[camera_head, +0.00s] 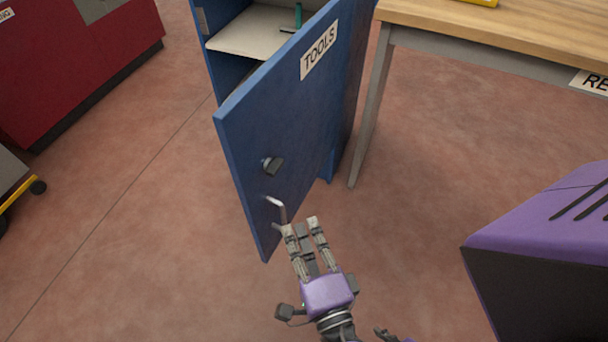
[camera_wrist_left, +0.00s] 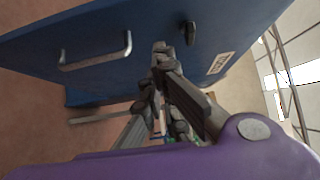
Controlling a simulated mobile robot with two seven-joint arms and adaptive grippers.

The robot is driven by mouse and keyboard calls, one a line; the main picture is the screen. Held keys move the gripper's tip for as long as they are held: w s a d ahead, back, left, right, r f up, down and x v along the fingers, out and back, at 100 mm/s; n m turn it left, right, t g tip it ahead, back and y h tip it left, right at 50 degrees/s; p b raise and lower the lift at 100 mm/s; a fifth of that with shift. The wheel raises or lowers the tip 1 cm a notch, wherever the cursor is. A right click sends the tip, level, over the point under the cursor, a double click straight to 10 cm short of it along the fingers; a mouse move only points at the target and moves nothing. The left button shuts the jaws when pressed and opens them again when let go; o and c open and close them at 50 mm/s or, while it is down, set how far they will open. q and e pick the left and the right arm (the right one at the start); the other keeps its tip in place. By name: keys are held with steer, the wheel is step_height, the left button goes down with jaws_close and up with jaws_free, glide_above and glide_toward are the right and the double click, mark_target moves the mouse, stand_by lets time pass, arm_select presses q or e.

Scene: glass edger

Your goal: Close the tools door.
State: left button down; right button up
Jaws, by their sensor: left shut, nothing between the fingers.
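The blue tools door (camera_head: 285,120) with its "TOOLS" label stands swung open from the blue cabinet (camera_head: 228,77), hinged at the right side. A dark knob (camera_head: 273,165) and a silver bar handle (camera_head: 278,207) are on its outer face. My left gripper (camera_head: 300,224) is shut and empty, its fingertips beside the handle at the outer face. In the left wrist view the fingertips (camera_wrist_left: 160,50) are in front of the door (camera_wrist_left: 150,70), between the handle (camera_wrist_left: 97,50) and the knob (camera_wrist_left: 192,33). I cannot tell whether they touch the door.
A shelf (camera_head: 245,40) with a green-handled tool (camera_head: 297,18) shows inside the cabinet. A wooden-topped table (camera_head: 500,28) stands close on the right, its leg (camera_head: 372,115) near the door. A red machine (camera_head: 75,65) is at the far left. The floor left of the door is clear.

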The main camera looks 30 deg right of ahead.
mark_target(282, 207)
arm_select(q)
steer(key=w+a+p, duration=0.1)
steer(key=w, duration=0.7)
steer(key=shift+w, duration=0.15)
steer(key=shift+a, duration=0.1)
